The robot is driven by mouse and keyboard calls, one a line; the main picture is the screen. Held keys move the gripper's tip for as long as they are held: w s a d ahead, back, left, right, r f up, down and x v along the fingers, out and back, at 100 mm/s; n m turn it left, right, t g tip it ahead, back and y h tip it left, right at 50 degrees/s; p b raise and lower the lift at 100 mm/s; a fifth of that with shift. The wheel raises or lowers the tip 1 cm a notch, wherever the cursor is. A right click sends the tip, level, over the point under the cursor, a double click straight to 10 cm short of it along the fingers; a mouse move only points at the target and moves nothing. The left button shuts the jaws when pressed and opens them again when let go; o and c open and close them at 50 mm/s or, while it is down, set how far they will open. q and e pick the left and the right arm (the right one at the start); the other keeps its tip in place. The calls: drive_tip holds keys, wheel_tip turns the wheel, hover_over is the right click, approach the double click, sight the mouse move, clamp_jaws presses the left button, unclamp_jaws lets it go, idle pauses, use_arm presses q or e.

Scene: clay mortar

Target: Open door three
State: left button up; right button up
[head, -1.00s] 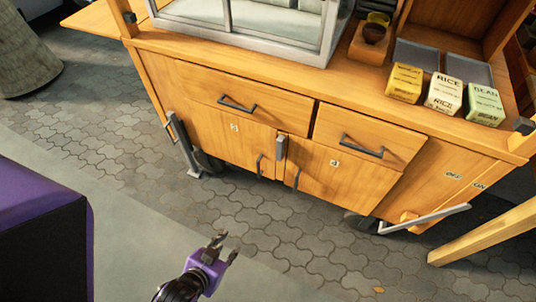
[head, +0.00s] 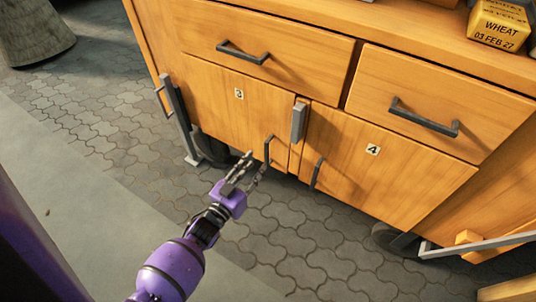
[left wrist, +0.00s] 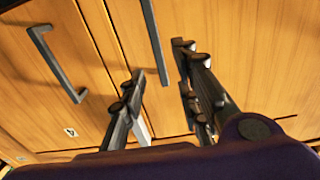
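Door three (head: 225,110) is a wooden cabinet door marked with a small "3" label (head: 239,94); it looks shut. Its grey bar handle (head: 268,151) stands upright near the door's right edge. My left gripper (head: 256,164) is open and empty, just left of and in front of the handle's lower part. In the left wrist view the handle (left wrist: 155,40) runs into the gap between the open fingers (left wrist: 160,62); I cannot tell whether they touch it. My right gripper is not in view.
Door four (head: 390,165), with its own handle (head: 317,173), is beside door three. A grey latch-like block (head: 298,122) sits at the top of their seam. Two drawers are above, the left one with a handle (head: 242,52). A grey metal leg (head: 180,120) stands at left. Paved floor is clear.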

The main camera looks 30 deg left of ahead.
sight(266, 152)
use_arm(q)
drive_tip(key=w+b, duration=0.2)
drive_tip(key=w, duration=0.5)
drive_tip(key=shift+w+d, duration=0.15)
drive_tip(key=shift+w, duration=0.15)
clamp_jaws()
